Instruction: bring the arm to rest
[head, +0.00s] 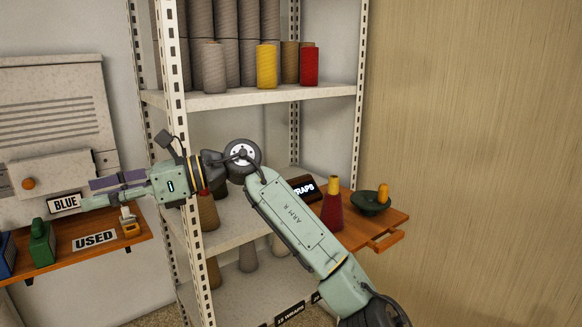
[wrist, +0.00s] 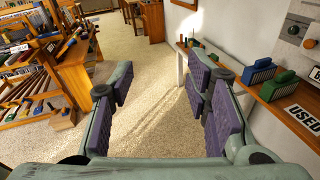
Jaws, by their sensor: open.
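My gripper (head: 96,192) is at the left of the head view, at the end of my pale green arm (head: 300,228). The arm rises from the lower right, bends at the round joint and runs left in front of the metal shelving. The gripper points left, above a wooden ledge and close in front of the BLUE sign (head: 66,203). In the wrist view my gripper (wrist: 162,82) is open, with purple pads wide apart. Only floor shows between them, and nothing is held.
The metal shelving (head: 250,96) holds grey, yellow and red cones. A wooden shelf (head: 395,228) at right bears a red cone (head: 332,207) and a dark bowl (head: 371,203). The wooden ledge (wrist: 272,92) carries blue and green boxes. Racks (wrist: 60,52) stand left; the floor between is clear.

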